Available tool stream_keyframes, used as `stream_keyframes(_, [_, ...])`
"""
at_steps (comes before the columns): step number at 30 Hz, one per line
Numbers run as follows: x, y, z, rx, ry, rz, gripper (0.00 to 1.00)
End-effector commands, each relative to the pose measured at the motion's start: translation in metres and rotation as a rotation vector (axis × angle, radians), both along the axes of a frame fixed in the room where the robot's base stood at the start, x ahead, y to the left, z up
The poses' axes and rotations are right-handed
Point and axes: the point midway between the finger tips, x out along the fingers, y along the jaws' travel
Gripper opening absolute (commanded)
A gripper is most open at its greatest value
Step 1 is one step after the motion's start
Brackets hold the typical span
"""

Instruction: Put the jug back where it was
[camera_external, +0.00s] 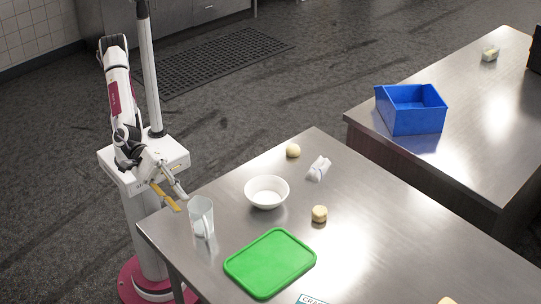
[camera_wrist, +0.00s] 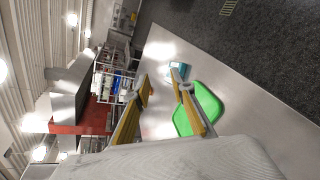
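The clear jug (camera_external: 201,216) stands upright near the left corner of the near steel table (camera_external: 375,215) in the external view. My gripper (camera_external: 182,203) is just left of the jug, at the table's edge, with its yellow-padded fingers pointing toward the jug's side. In the wrist view the fingers of my gripper (camera_wrist: 162,85) are spread apart, with nothing seen held between them. I cannot make out the jug in the wrist view. Whether a finger touches the jug is too small to tell.
A green board (camera_external: 270,263), which also shows in the wrist view (camera_wrist: 207,102), lies right of the jug. A white bowl (camera_external: 267,192) stands behind it. Small food pieces (camera_external: 319,214) and a white wrapped item (camera_external: 318,168) are farther off. A blue bin (camera_external: 417,120) is on another table.

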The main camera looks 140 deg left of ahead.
Motion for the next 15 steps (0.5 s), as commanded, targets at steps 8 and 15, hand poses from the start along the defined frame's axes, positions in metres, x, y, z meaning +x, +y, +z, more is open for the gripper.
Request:
stream_keyframes(8, [-0.05,0.009,0.023,0.307,0.047,-0.255,0.24])
stream_keyframes(15, [-0.107,0.022,0.024,0.597,0.087,-0.471,0.24])
